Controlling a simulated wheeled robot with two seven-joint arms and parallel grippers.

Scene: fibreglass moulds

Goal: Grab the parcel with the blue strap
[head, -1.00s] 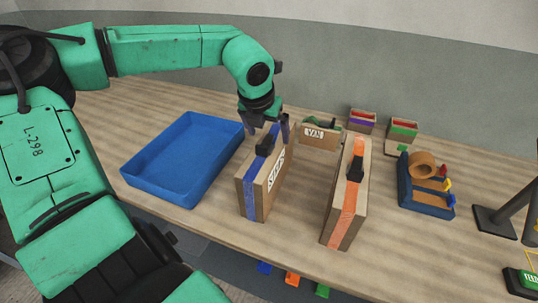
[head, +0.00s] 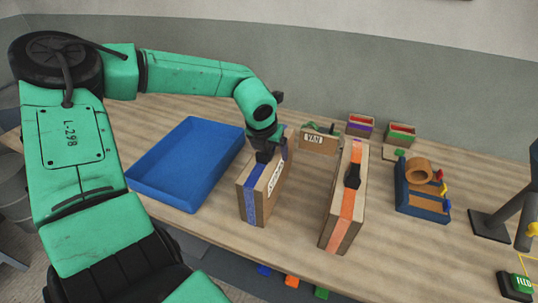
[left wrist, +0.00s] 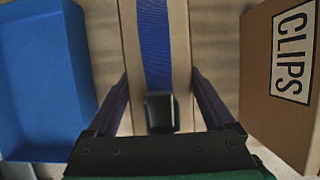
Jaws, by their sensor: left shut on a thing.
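The parcel with the blue strap (head: 252,203) is a brown upright box on the table, right of the blue tray. Its blue strap runs down the near face and over the top. In the left wrist view the parcel (left wrist: 156,45) lies between my fingers, with a black block on its strap. My left gripper (head: 268,154) is at the parcel's top and shut on it; it also shows in the left wrist view (left wrist: 161,112). The gripper hides part of the parcel's top in the head view. My right gripper is not in view.
A similar parcel with an orange strap (head: 345,205) stands to the right. A box labelled CLIPS (left wrist: 285,80) is close on the right in the wrist view. The blue tray (head: 160,193) is left. A small box (head: 318,143), bins and a blue holder (head: 420,205) stand beyond.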

